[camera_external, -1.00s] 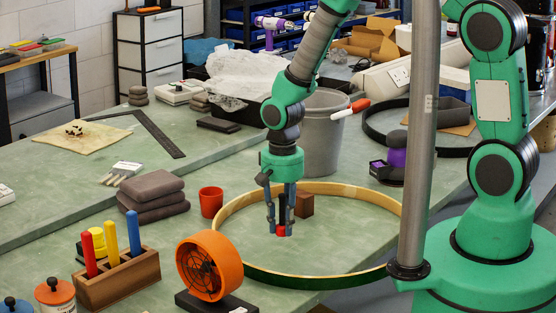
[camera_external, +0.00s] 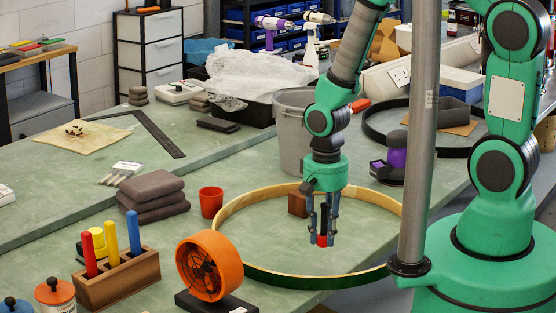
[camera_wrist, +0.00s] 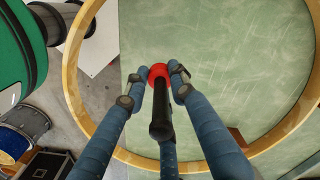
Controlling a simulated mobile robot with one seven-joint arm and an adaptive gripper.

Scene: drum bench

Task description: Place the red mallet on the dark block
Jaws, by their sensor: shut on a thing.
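The red mallet has a red head and a black handle. My gripper (camera_external: 323,238) is shut on it, with the handle up between the blue fingers and the red head (camera_external: 322,241) at their tips. In the wrist view, the red head (camera_wrist: 161,73) sits between the fingertips and the black handle (camera_wrist: 161,118) points at the camera. A dark brown block (camera_external: 297,205) stands inside the hoop, left of and behind my gripper. In the wrist view, only part of a brown shape (camera_wrist: 238,137) shows beside a finger. I cannot tell the mallet's height above the bench.
A large wooden hoop (camera_external: 237,252) lies around the block and under my gripper. An orange round thing (camera_external: 208,266) and a red cup (camera_external: 211,201) stand outside it at left. A grey bin (camera_external: 293,135) stands behind. The green bench inside the hoop is mostly clear.

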